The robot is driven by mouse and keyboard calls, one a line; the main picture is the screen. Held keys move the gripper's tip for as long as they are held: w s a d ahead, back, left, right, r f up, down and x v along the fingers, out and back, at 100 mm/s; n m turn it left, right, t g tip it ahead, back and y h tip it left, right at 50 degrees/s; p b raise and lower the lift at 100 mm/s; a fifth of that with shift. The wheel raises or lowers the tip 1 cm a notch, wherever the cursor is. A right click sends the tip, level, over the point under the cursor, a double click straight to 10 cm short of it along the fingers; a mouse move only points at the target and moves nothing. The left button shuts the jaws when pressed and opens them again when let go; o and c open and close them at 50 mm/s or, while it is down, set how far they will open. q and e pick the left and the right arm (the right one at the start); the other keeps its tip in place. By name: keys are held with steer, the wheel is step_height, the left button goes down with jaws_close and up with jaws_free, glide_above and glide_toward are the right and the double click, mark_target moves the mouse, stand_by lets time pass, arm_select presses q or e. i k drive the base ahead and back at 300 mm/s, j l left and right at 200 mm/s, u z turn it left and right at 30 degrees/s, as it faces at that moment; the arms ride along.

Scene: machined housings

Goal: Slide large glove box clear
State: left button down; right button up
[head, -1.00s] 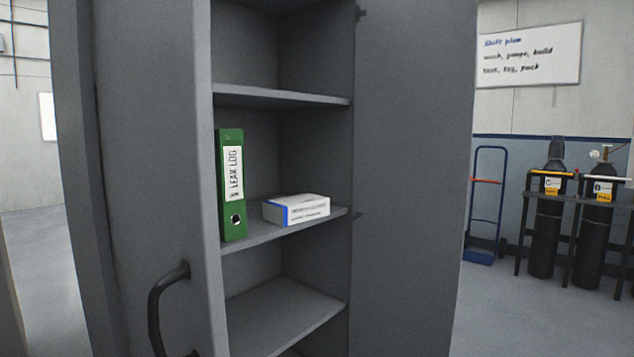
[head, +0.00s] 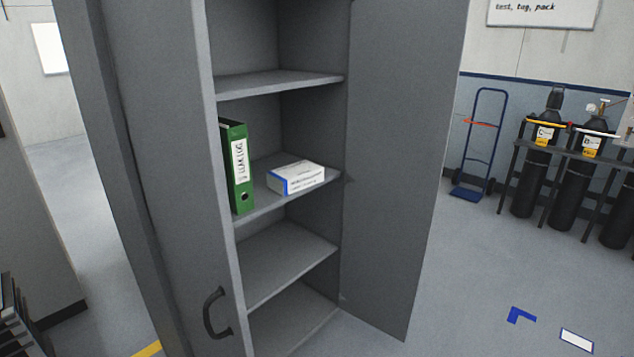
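A white box with a blue end (head: 297,178) lies flat on the middle shelf of a grey open cabinet, towards the right of the shelf. Its printed text is too small to read, so I cannot tell whether it is the large glove box. A green binder labelled LEAK LOG (head: 236,168) stands upright to its left, with a gap between them. Neither of my grippers shows in the head view.
The cabinet's left door (head: 150,130), with a black handle (head: 216,313), and right door (head: 395,170) stand open. The lower shelf (head: 285,262) is bare. Gas cylinders (head: 530,175) and a blue hand truck (head: 478,140) stand at the right.

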mark_target(285, 180)
steer(key=i+l, duration=0.15)
steer(key=l, duration=0.2)
steer(key=i+l, duration=0.1)
steer(key=l, duration=0.25)
steer(key=i+l+u, duration=0.1)
steer(key=l, duration=0.25)
steer(key=i+l, duration=0.2)
steer(key=l, duration=0.15)
steer(key=i+l+u, duration=0.1)
steer(key=i+l, duration=0.35)
steer(key=l, duration=0.25)
